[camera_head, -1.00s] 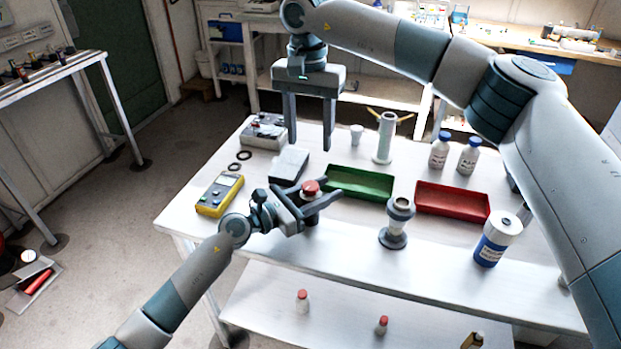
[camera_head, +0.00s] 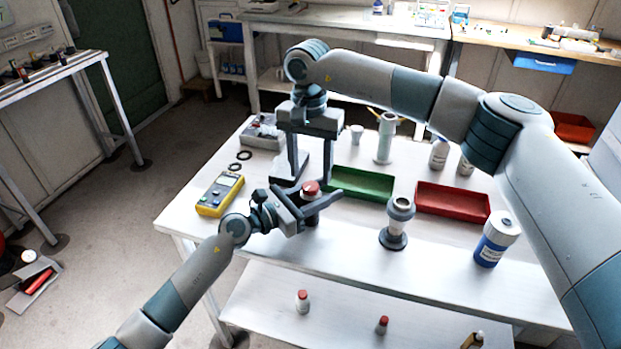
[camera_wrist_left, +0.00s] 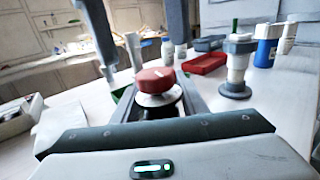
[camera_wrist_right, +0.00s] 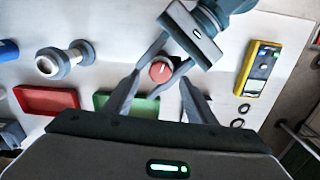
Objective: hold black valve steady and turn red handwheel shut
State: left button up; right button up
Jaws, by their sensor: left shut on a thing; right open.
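The red handwheel (camera_head: 310,187) sits on top of the dark valve (camera_head: 309,216), standing upright on the white table. It also shows in the left wrist view (camera_wrist_left: 155,80) and the right wrist view (camera_wrist_right: 161,71). My left gripper (camera_head: 318,205) is shut around the valve body, just below the handwheel. My right gripper (camera_head: 302,182) is open and points down, above and slightly behind the handwheel. In the right wrist view the handwheel appears beyond and between its fingers, with neither touching it. Most of the valve body is hidden by the left gripper.
A green tray (camera_head: 358,193) and a red tray (camera_head: 452,212) lie behind and right. A grey flanged fitting (camera_head: 394,236) and a blue-white bottle (camera_head: 496,240) stand at the right. A yellow meter (camera_head: 220,194) lies left. The table's front strip is clear.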

aim_at(311, 185)
pick_arm(q)
jog(key=shift+f, duration=0.15)
pick_arm(e)
jog(key=shift+f, duration=1.7)
jog(key=shift+c, duration=0.6)
jog(key=c, duration=0.9)
jog(key=shift+c, duration=0.2)
jog(key=shift+m, duration=0.4)
jog(key=m, duration=0.9)
jog(key=shift+m, duration=2.4)
